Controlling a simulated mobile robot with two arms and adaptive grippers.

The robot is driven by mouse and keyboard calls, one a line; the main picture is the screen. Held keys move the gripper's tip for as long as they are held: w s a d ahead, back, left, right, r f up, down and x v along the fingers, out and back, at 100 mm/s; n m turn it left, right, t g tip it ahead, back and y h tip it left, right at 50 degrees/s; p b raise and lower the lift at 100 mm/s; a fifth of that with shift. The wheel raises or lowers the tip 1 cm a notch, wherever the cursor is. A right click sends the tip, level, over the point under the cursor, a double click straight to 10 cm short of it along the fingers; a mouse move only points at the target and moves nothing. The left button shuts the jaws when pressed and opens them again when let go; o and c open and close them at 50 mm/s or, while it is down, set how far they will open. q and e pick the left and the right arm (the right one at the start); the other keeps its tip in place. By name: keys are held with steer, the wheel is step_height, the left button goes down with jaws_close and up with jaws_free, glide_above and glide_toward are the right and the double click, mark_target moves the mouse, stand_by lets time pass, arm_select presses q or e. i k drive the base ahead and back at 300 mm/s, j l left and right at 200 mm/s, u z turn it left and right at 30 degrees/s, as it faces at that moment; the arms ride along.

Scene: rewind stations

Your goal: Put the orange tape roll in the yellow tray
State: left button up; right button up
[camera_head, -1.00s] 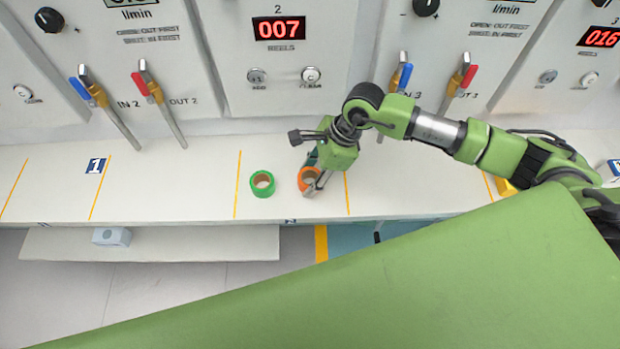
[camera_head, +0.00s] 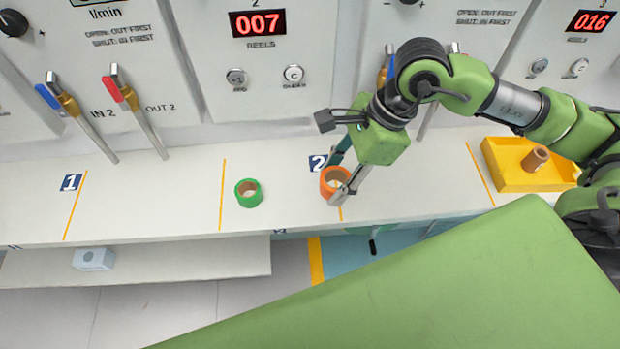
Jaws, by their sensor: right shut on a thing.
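The orange tape roll (camera_head: 327,178) is between the fingers of my right gripper (camera_head: 345,178), which is shut on it. The roll is over the white bench near the yellow line and the "2" label; I cannot tell whether it is raised off the surface. The yellow tray (camera_head: 500,166) stands on the bench to the right, partly hidden by my right arm. A brown roll or core (camera_head: 537,158) is in the tray. My left gripper is not in view.
A green tape roll (camera_head: 248,192) lies on the bench (camera_head: 140,195) to the left of the orange one. Panels with valve handles (camera_head: 130,98) and a "007" display (camera_head: 258,22) rise behind. The bench between the gripper and the tray is clear.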

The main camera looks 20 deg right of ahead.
mark_target(510, 167)
steer(key=k+l, duration=0.1)
steer(key=l, duration=0.35)
steer(key=k+l, duration=0.1)
steer(key=l, duration=0.3)
steer(key=k+l, duration=0.1)
steer(key=l, duration=0.35)
steer(key=k+l, duration=0.15)
steer(key=l, duration=0.25)
steer(key=k+l, duration=0.1)
steer(key=l, duration=0.35)
steer(key=k+l, duration=0.1)
steer(key=l, duration=0.3)
